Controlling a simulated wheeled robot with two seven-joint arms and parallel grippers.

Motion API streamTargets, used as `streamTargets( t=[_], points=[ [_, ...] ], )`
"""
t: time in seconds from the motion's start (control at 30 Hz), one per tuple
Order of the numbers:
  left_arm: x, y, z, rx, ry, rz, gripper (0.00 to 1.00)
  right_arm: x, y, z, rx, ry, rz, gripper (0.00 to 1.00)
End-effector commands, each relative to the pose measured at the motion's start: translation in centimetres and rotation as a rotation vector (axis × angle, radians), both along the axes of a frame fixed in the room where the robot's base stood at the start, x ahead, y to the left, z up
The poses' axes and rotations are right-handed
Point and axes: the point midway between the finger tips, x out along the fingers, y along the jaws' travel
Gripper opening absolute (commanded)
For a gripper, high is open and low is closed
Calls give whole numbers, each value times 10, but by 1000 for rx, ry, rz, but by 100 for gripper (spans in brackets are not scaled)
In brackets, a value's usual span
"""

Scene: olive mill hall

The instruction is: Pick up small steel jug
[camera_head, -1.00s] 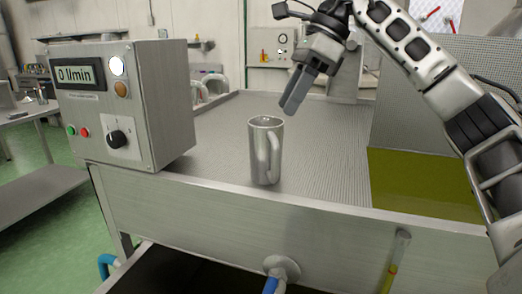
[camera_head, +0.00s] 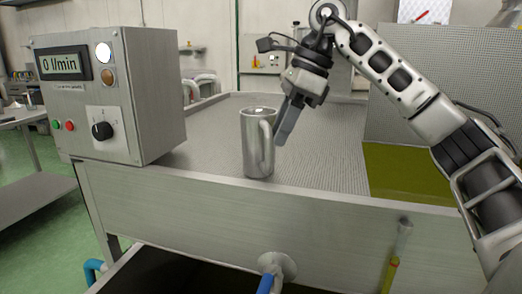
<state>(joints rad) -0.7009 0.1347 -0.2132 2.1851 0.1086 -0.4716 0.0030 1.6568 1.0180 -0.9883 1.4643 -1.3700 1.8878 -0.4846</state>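The small steel jug (camera_head: 256,148) stands upright on the ribbed metal top of the vat, close to its front edge. Its handle faces right and toward me. My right gripper (camera_head: 284,123) comes down from the upper right, with its fingers pointing down and left. The fingertips show just right of the jug's handle, at about the jug's mid height. The fingers are seen nearly edge-on and overlap, so I cannot tell their gap or whether they touch the jug. My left gripper is not in view.
A control box (camera_head: 108,95) with a display reading 0 l/min stands left of the jug. A pool of green-yellow oil (camera_head: 408,172) lies to the right, below a grey panel (camera_head: 440,85). A blue-handled valve (camera_head: 268,283) juts from the vat's front. The ribbed top (camera_head: 215,125) behind the jug is clear.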

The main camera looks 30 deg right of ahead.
Motion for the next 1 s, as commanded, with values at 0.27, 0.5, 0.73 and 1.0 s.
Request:
streamTargets(
  t=[0.27, 0.5, 0.73, 1.0],
  points=[
    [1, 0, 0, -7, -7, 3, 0, 6, 13, -36, 0, 2, -1, 40],
    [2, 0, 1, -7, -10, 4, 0, 7, 15, -39, -1, 1, -1, 40],
    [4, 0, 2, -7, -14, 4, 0, 7, 15, -39, 1, 1, -1, 0],
    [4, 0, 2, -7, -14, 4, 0, 7, 15, -37, 2, -4, 0, 0]
  ],
)
